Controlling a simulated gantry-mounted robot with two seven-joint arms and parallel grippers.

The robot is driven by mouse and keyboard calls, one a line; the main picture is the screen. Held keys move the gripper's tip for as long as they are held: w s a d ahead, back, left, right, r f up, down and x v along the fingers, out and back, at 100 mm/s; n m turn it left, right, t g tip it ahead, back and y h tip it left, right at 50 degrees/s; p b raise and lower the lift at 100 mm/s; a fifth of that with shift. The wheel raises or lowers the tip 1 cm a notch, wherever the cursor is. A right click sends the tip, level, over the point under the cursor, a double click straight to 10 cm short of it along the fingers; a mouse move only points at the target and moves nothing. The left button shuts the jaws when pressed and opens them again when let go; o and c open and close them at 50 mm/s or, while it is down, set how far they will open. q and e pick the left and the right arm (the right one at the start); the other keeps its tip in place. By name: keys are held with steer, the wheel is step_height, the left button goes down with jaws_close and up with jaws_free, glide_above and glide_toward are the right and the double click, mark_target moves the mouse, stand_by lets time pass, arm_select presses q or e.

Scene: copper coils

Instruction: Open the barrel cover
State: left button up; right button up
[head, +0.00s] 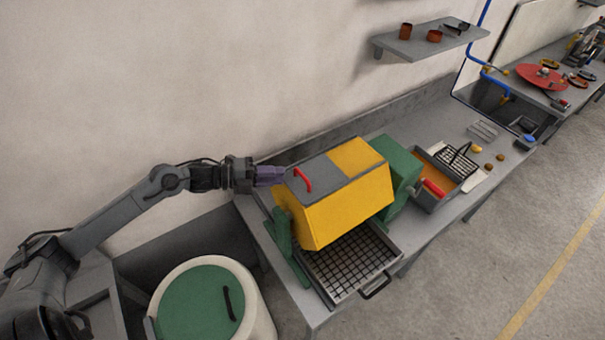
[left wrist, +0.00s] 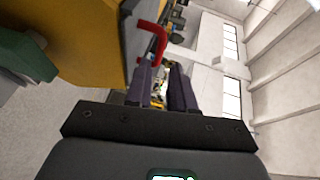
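A yellow many-sided barrel (head: 345,200) sits on the grey bench between green supports. Its grey cover panel (head: 322,172) lies flat in the upper face and looks closed. A red handle (head: 302,180) stands on the cover near its left end; it also shows in the left wrist view (left wrist: 155,42). My left gripper (head: 284,174) is just left of the handle, at about its height. In the left wrist view its two fingers (left wrist: 162,75) are apart, with the handle just beyond their tips; I cannot tell whether they touch. My right gripper is not in view.
A mesh tray (head: 348,262) lies below the barrel at the front. A white bin with a green lid (head: 200,302) stands at lower left. A grey tray with a red handle (head: 432,190) and a wire basket (head: 455,160) are right of the barrel. The wall is close behind.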

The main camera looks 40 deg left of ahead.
mark_target(300, 175)
arm_select(q)
steer(key=p+x, duration=0.1)
steer(key=x, duration=0.6)
steer(key=shift+w+r, duration=0.1)
steer(key=shift+w+d+f+p, duration=0.2)
steer(key=shift+w+d+p, duration=0.1)
steer(key=shift+p, duration=0.05)
jaws_close()
